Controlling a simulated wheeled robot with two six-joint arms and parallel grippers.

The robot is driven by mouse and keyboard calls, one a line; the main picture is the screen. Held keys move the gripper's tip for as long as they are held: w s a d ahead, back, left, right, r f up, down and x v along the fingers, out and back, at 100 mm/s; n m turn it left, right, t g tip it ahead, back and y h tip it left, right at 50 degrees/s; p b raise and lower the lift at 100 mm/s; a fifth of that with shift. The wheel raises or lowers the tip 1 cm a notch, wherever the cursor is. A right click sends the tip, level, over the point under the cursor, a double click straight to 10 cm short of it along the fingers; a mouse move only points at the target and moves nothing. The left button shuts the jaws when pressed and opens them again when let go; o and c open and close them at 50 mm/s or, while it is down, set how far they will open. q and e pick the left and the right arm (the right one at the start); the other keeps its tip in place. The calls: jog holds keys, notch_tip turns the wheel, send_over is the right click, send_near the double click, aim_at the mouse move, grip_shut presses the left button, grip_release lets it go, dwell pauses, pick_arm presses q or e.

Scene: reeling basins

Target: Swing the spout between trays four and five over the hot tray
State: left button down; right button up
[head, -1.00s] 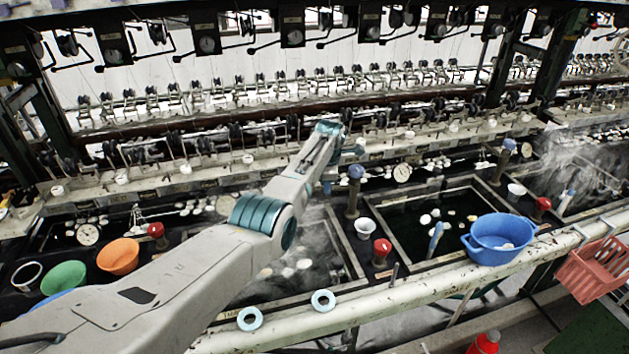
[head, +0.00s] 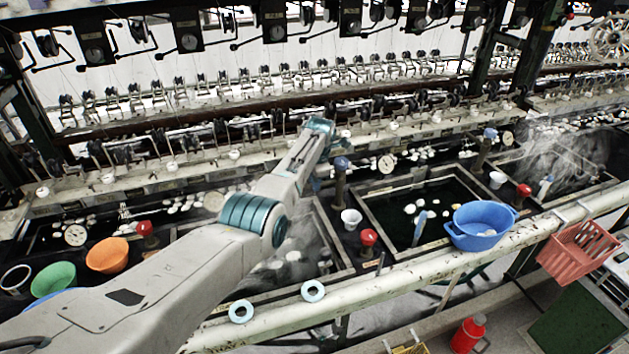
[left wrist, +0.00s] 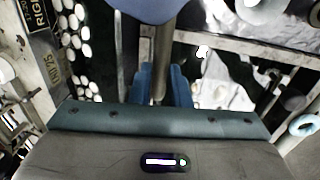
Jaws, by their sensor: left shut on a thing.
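The spout post with a blue knob (head: 341,163) stands on the rim between a steaming tray (head: 338,270) and a dark tray (head: 425,215) without visible steam. My left gripper (head: 319,178) is at this post, partly hidden by its own wrist. In the left wrist view its blue fingers (left wrist: 162,86) are shut on the grey metal post (left wrist: 163,50), just below the large knob (left wrist: 160,8). My forearm covers part of the steaming tray. The spout's outlet and direction are not clear. Tray numbers cannot be read. My right gripper is out of view.
A second blue-knobbed post (head: 489,134) stands between the dark tray and another steaming tray (head: 560,175). A blue basin (head: 482,238), a white cup (head: 351,218) and a red knob (head: 368,237) are near the front rail (head: 400,274). Orange (head: 107,255) and green bowls (head: 53,279) stand left.

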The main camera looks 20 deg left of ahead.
pick_arm(q)
jog(key=c, duration=1.4)
grip_release()
jog(key=shift+o, duration=0.2)
jog(key=shift+d+r, duration=0.1)
jog(key=shift+r, duration=0.35)
notch_tip(320, 180, up, 10)
jog(key=s+d+b, duration=0.1)
jog(key=b, duration=0.1)
jog(key=shift+s, duration=0.4)
jog(key=shift+d+f, duration=0.1)
